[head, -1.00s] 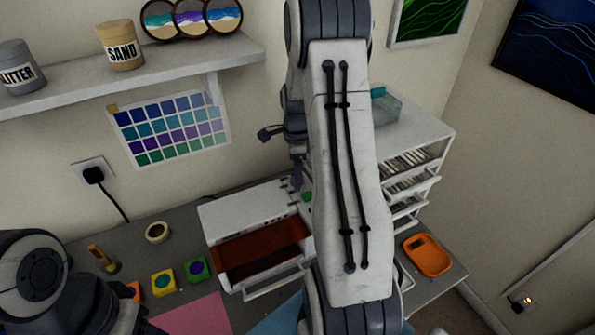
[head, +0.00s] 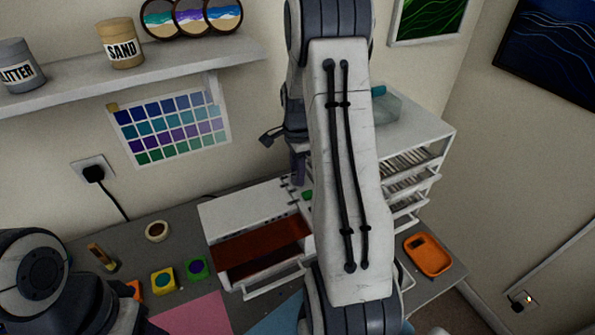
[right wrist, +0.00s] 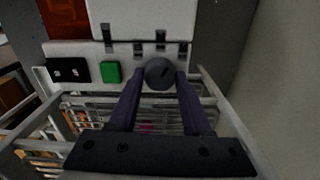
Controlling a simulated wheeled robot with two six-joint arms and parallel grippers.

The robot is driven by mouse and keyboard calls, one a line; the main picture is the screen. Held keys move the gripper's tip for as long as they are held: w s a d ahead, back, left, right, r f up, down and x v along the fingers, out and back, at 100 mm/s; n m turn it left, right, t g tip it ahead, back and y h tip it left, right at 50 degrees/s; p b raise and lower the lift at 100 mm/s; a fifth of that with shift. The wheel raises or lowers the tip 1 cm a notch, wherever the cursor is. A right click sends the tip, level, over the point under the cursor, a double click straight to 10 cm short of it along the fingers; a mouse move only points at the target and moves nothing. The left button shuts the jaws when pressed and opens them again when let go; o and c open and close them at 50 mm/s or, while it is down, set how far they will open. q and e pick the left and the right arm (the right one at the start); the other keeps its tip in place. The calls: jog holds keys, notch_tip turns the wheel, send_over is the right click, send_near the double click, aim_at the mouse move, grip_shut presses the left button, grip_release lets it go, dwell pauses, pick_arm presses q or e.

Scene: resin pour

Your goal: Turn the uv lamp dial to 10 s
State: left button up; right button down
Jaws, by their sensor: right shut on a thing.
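The uv lamp (head: 250,208) is a white box with a red-brown window on the grey bench. Its dial (right wrist: 159,72) is a round dark grey knob with a darker mark, on the front strip in the right wrist view. A green button (right wrist: 110,72) and a black display (right wrist: 68,70) are left of it. My right gripper (right wrist: 161,77) is shut on the dial, one finger on each side. In the head view my right arm hides the dial. My left arm shows at the lower left, but its gripper is not visible.
A white drawer rack (head: 425,160) stands right of the lamp, close to my right arm. An orange tray (head: 428,256) lies at the bench's right end. A tape roll (head: 157,231) and small coloured pots (head: 163,281) are left of the lamp. A shelf (head: 150,75) hangs above.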

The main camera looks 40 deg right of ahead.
jog(key=n, duration=0.7)
jog(key=shift+d, duration=0.1)
jog(key=n, duration=0.7)
jog(key=shift+r+b, duration=0.1)
jog(key=shift+b, duration=0.2)
jog(key=shift+w+n, duration=0.1)
jog(key=shift+n, duration=0.2)
jog(key=shift+c, duration=1.8)
grip_release()
notch_tip(320, 180, up, 10)
jog(key=b, duration=0.2)
jog(key=shift+r, duration=0.25)
